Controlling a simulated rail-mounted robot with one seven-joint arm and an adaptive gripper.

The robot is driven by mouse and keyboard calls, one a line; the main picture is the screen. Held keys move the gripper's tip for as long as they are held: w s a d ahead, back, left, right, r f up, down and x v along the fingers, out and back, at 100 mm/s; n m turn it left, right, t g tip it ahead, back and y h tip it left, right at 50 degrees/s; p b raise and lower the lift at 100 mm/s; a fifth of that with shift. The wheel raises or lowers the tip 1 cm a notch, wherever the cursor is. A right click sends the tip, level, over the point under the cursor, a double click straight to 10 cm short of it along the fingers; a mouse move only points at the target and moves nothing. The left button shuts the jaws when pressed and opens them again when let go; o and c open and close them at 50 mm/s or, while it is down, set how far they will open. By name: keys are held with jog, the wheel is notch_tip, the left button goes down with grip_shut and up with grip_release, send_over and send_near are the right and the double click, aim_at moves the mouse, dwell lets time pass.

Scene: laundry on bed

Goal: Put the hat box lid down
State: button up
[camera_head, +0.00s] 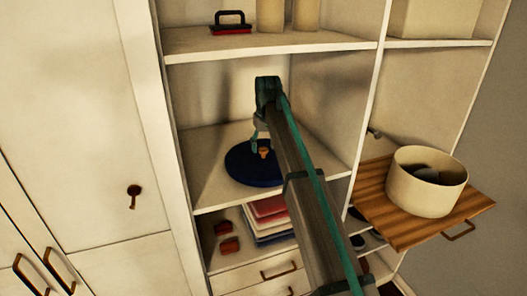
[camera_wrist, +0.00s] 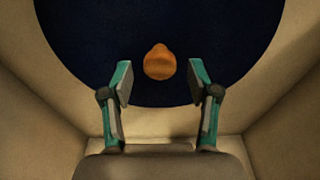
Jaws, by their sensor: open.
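The hat box lid (camera_head: 241,169) is a dark blue disc with a small orange-brown knob (camera_head: 264,153). It lies flat on the middle shelf (camera_head: 207,193) of the wardrobe. In the wrist view the blue lid (camera_wrist: 90,40) fills the upper middle, with its knob (camera_wrist: 159,63) near the centre. My gripper (camera_wrist: 160,80) is open, its fingers apart on either side just below the knob in that picture. In the head view my gripper (camera_head: 262,140) is over the lid, and my arm hides part of the lid's right side. A round cream box (camera_head: 427,190), open at the top, stands on a pull-out wooden board (camera_head: 385,215).
Shelf walls close in on both sides of my gripper. The upper shelf (camera_head: 350,42) holds a red-and-black brush (camera_head: 231,22) and cream cylinders (camera_head: 271,14). Folded cloths (camera_head: 270,215) and small red items (camera_head: 228,245) lie below. The pull-out board juts forward at right.

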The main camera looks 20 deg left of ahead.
aim_at(265, 151)
jog(key=shift+s+d+r+b, duration=0.15)
jog(key=shift+r+b, duration=0.25)
jog(key=shift+r, duration=0.95)
jog(key=shift+s+d+r+b, duration=0.15)
jog(key=shift+r+b, duration=0.2)
jog(key=shift+r, duration=1)
